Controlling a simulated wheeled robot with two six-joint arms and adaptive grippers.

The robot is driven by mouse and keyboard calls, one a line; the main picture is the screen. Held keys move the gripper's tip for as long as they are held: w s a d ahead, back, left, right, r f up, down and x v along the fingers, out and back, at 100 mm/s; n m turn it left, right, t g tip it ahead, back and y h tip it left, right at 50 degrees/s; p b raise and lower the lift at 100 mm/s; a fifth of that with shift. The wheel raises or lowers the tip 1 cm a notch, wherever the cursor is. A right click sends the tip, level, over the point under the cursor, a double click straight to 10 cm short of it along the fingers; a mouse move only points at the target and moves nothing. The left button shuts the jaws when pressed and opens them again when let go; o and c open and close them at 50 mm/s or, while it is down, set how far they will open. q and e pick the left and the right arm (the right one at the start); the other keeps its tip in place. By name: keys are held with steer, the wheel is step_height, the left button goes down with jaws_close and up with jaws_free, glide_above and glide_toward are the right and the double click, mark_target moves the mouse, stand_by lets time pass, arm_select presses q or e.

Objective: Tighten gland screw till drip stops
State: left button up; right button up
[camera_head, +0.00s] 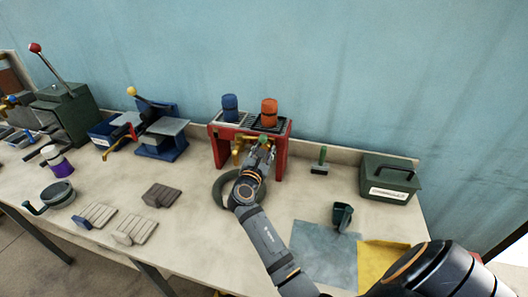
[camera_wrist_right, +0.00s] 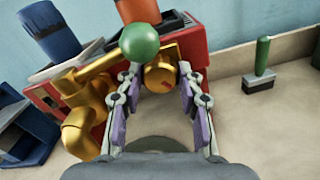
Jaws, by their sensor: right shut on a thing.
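The red stand (camera_head: 283,155) at the back of the bench has a brass tap (camera_head: 238,150) on its front. In the right wrist view the brass tap body (camera_wrist_right: 85,105) is at left, with a green ball (camera_wrist_right: 139,42) on its lever. A round brass gland screw (camera_wrist_right: 160,76) with a reddish mark sits between the fingers of my right gripper (camera_wrist_right: 158,78), which is shut on it. My right gripper (camera_head: 262,148) also shows at the stand's front in the head view. My left gripper is out of view. No drip can be made out.
A blue can (camera_head: 230,107) and an orange can (camera_head: 269,112) stand on the stand's grate. A dark round pan (camera_head: 222,188) lies below the tap, partly hidden by my arm. A green-handled brush (camera_head: 321,161) and green box (camera_head: 389,179) stand to the right.

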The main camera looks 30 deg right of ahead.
steer(key=shift+m, duration=0.4)
steer(key=o, duration=1.2)
